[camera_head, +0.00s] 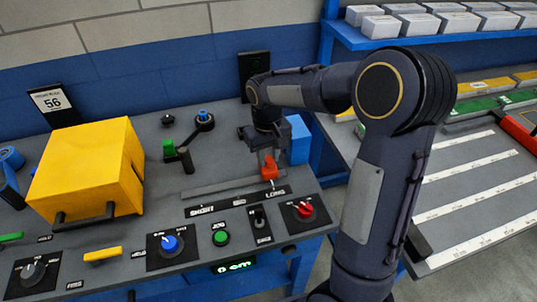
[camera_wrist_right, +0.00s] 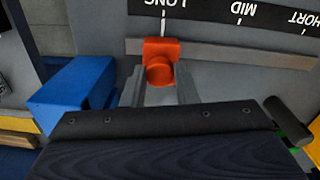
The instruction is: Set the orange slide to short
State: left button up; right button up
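The orange slide (camera_head: 268,168) is a small orange knob on a long grey track (camera_head: 215,188). It stands at the LONG end of the scale, the right end in the head view. In the right wrist view the orange slide (camera_wrist_right: 161,60) is beside the LONG mark, with MID and SHORT further right. My right gripper (camera_head: 268,155) is right at the slide. In the wrist view its two fingers (camera_wrist_right: 160,82) flank the knob closely, one on each side. I cannot tell whether they press on it. My left gripper is not in view.
A yellow box (camera_head: 88,170) stands left on the panel. A green-topped lever (camera_head: 178,152) is left of the track, and a blue block (camera_head: 299,138) right of it. A green button (camera_head: 221,238), a red dial (camera_head: 305,210) and a blue dial (camera_head: 170,244) sit nearer the front.

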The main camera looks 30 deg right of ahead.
grip_shut()
jog(key=w+a+p, duration=0.1)
jog(key=a, duration=0.5)
jog(key=w+a, duration=0.2)
jog(key=a, duration=0.5)
jog(key=w+a+p, duration=0.1)
jog(key=a, duration=0.5)
jog(key=shift+w+a+p, duration=0.25)
jog(key=shift+w+p, duration=0.05)
jog(key=shift+w, duration=0.05)
jog(key=shift+a, duration=0.15)
jog(key=shift+r, duration=0.1)
jog(key=o, duration=0.6)
grip_release()
jog(key=shift+w+a, duration=0.1)
jog(key=shift+o, duration=1.4)
jog(key=shift+a, duration=0.1)
